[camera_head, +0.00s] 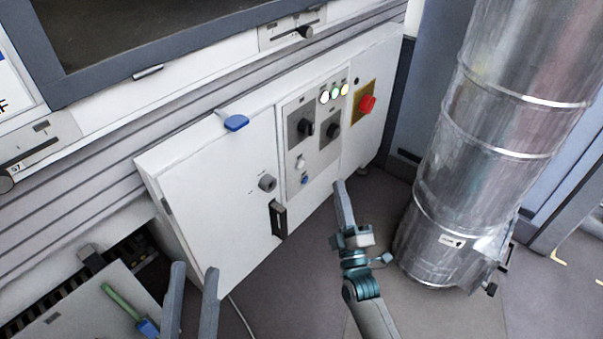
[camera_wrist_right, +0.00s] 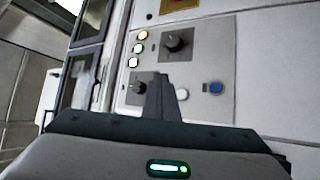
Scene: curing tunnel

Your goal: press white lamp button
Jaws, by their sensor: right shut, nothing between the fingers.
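A small round white button (camera_head: 299,162) sits on the grey control panel, above a blue button (camera_head: 304,180). In the right wrist view, the white button (camera_wrist_right: 182,94) shows just right of my fingertips, with the blue button (camera_wrist_right: 215,88) beyond it. A lit white lamp (camera_head: 324,97) is the leftmost of a row at the panel's top; it also shows in the right wrist view (camera_wrist_right: 133,62). My right gripper (camera_head: 339,184) is shut and empty, near the panel's lower right edge; contact cannot be told. My left gripper (camera_head: 195,268) is open and empty at lower left.
Green (camera_head: 335,93) and yellow (camera_head: 345,89) lamps adjoin the white one. Two black rotary knobs (camera_head: 305,127) and a red emergency stop (camera_head: 367,104) are on the cabinet front. A black door handle (camera_head: 278,218) juts out. A large metal duct (camera_head: 485,140) stands at right.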

